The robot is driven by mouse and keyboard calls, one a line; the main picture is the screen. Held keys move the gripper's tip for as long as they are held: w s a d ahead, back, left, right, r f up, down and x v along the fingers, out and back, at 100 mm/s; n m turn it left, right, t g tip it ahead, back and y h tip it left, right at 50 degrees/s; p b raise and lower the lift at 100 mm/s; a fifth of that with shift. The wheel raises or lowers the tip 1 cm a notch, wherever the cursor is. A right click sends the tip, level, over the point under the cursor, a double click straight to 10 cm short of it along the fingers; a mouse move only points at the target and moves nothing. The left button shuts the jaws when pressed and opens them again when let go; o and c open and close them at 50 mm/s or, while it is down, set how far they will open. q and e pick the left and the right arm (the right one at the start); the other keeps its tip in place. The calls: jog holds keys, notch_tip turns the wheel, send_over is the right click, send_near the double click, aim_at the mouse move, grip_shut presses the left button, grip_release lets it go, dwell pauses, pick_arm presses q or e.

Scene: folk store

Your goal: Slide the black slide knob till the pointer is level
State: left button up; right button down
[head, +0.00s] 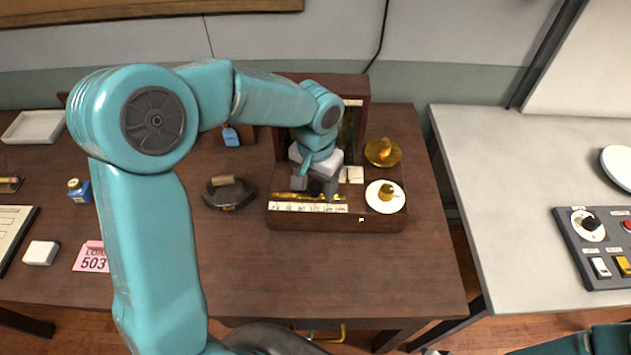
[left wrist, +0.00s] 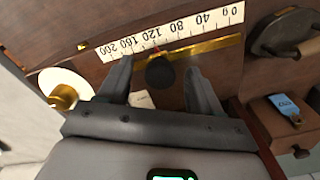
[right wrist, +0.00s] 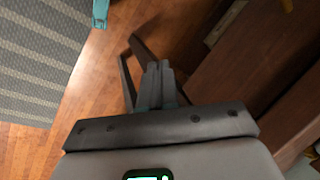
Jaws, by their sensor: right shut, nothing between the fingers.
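The black slide knob (left wrist: 160,72) is on a brass rail (left wrist: 205,47) beside a white number strip (left wrist: 170,33) marked 0 to 200. A small red mark shows at the strip's edge near the knob. My left gripper (left wrist: 160,80) is open, its fingers on either side of the knob with gaps on both sides. I cannot make out the pointer; my arm covers part of the tall case behind. My right gripper (right wrist: 158,88) is shut and empty, above the floor.
A white dish (head: 372,199) with a brass piece stands at the scale's right, and a brass pan (head: 376,157) behind it. A dark iron (head: 229,193) stands left of the scale. The table front is clear. A grey table with a control panel (head: 590,255) is at right.

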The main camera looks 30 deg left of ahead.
pick_arm(q)
jog(key=shift+r, duration=0.15)
dwell(0.3)
notch_tip(320, 180, up, 7)
jog(key=p, duration=0.5)
jog(key=shift+s+f, duration=0.2)
dwell(0.4)
